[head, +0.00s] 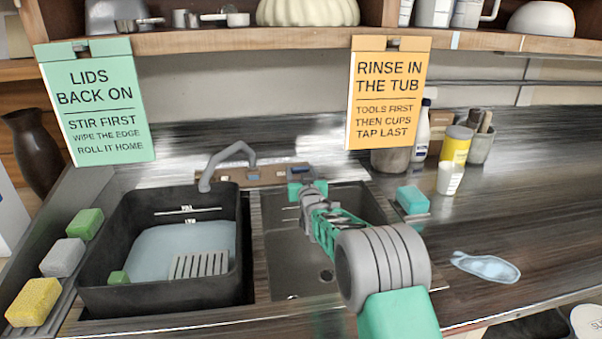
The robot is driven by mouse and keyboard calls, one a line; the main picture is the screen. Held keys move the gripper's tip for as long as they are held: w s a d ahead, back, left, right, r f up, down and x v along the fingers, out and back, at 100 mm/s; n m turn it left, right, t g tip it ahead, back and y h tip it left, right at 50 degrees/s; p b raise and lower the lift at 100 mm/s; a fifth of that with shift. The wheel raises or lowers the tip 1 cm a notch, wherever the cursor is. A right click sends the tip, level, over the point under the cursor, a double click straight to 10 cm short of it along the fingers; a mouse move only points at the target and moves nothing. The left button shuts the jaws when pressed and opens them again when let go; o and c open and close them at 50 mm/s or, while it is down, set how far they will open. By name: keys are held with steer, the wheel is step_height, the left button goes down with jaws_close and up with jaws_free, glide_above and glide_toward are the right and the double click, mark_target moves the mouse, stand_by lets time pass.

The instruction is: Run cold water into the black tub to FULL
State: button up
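The black tub (110,240) stands in the left sink bay and holds pale blue water (175,250). Two marks show on its back inner wall: an upper one reading FULL (187,210) and a lower one. The water's far edge lies near the lower mark, below FULL. A grey tap spout (228,158) arches over the tub's back edge; I see no clear stream from it. My gripper (302,184) is at the right end of the tap's base strip (240,176), by its small blue parts. My arm hides its fingertips and any contact.
A grey ridged piece (199,264) and a green block (119,277) are in the tub. Sponges (62,257) line its left side. The right basin (285,255) lies under my arm. A teal sponge (412,200) and a clear puddle-like piece (487,267) are right. Signs hang from the shelf.

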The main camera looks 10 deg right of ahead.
steer(key=c, duration=1)
steer(key=shift+d+f+b, duration=0.1)
steer(key=shift+f+b, duration=0.05)
steer(key=shift+b, duration=0.2)
steer(key=n+y+b, duration=0.3)
steer(key=shift+d+f+b, duration=0.25)
steer(key=shift+d+b, duration=0.05)
steer(key=shift+b, duration=0.1)
steer(key=n+g+y+b, duration=0.1)
steer(key=n+b, duration=0.1)
steer(key=shift+w+d+n+y, duration=0.1)
steer(key=shift+n+y, duration=0.2)
steer(key=shift+y, duration=0.1)
steer(key=n+y, duration=0.1)
steer(key=n+g+y+b, duration=0.1)
steer(key=n, duration=0.1)
steer(key=shift+d+r, duration=0.1)
steer(key=shift+r, duration=0.25)
steer(key=shift+w+r+n+g+y+p, duration=0.15)
steer(key=shift+n+g+y+p, duration=0.15)
steer(key=shift+n+g+y, duration=0.95)
steer(key=shift+n, duration=0.25)
